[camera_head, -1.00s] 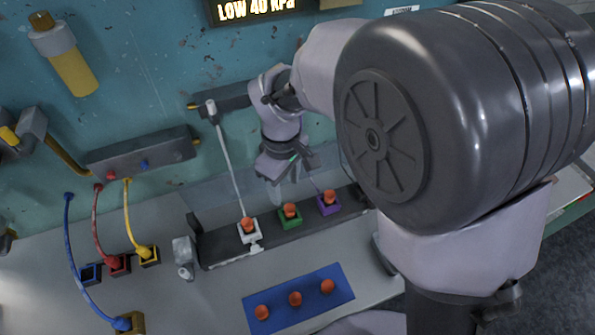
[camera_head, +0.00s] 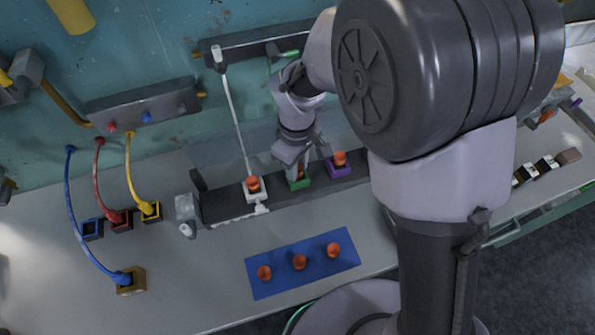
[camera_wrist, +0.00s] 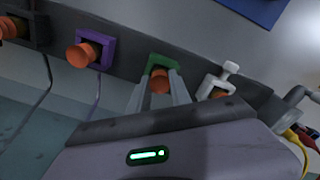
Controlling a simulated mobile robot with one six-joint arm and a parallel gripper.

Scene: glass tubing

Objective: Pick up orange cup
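Several orange cups are in view. One orange cup (camera_wrist: 160,80) sits in a green holder (camera_wrist: 158,62) on a dark rail, between the fingers of my gripper (camera_wrist: 160,84). The fingers stand on either side of it; I cannot tell whether they touch it. In the head view my gripper (camera_head: 298,172) is over the green holder (camera_head: 299,185) and mostly hides that cup. Another orange cup (camera_head: 253,184) is in the white holder, and one (camera_head: 340,158) is in the purple holder. Three orange cups (camera_head: 299,262) are on the blue mat (camera_head: 280,288).
The dark rail (camera_head: 222,207) runs along the bench. A white rod (camera_head: 235,115) rises from the white holder, left of my gripper. Blue, red and yellow tubes (camera_head: 72,220) curve down at the left. Bare bench lies between rail and mat.

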